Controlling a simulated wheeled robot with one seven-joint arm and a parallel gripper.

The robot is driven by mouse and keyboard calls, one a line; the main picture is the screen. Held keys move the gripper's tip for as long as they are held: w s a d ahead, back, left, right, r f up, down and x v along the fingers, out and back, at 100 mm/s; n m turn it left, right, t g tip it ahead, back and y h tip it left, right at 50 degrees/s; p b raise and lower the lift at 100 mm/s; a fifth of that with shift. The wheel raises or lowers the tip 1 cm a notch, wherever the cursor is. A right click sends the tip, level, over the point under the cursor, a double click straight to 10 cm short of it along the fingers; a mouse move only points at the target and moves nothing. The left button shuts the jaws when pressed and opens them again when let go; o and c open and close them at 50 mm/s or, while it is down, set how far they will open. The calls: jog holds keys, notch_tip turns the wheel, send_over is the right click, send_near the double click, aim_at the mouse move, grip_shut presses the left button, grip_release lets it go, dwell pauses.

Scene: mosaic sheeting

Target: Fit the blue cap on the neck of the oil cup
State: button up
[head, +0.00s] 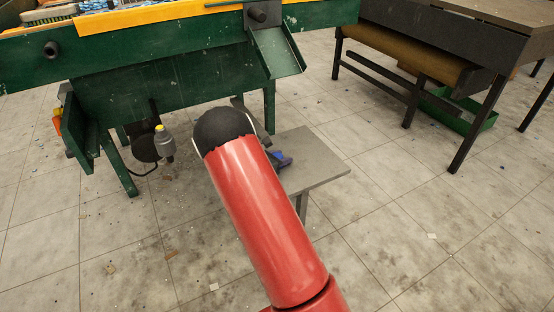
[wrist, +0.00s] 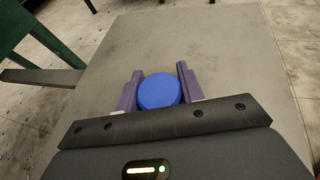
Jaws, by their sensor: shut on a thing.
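The blue cap (wrist: 160,92) is a round disc seen from above in the wrist view. My gripper (wrist: 159,70) is shut on it, with a purple finger on either side. The cap is over the top of a small grey table (wrist: 215,45); its height above the table is hard to tell. I cannot make out an oil cup or its neck in either view; anything under the cap is hidden. In the head view my red arm covers most of my gripper (head: 283,160), and only blue-purple parts show over the table (head: 320,170).
A green machine (head: 180,85) with a chute (head: 276,58) stands behind the small table. A grey bottle-like thing with a yellow top (head: 165,142) is by its legs. A dark bench (head: 430,40) stands at the right. The tiled floor at lower right is mostly free.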

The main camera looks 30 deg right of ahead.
jog(key=shift+c, duration=0.3)
notch_tip(320, 180, up, 20)
jog(key=p, duration=0.2)
jog(key=s+a+f+n+t+y, duration=0.3)
jog(key=a+n, duration=0.1)
jog(key=a, duration=0.3)
jog(key=s+a+f+n+t+y, duration=0.2)
jog(key=a+f+n+t+y, duration=0.1)
jog(key=a, duration=0.3)
jog(key=s+a+f+n+t+y, duration=0.3)
jog(key=a+n, duration=0.1)
jog(key=a, duration=0.3)
notch_tip(320, 180, up, 9)
jog(key=m+g+h, duration=0.9)
jog(key=m, duration=0.2)
send_over(280, 154)
jog(key=shift+w+d, duration=0.15)
notch_tip(280, 154, down, 20)
jog(key=shift+r+b, duration=0.2)
jog(key=shift+b, duration=0.75)
jog(key=shift+f, duration=0.15)
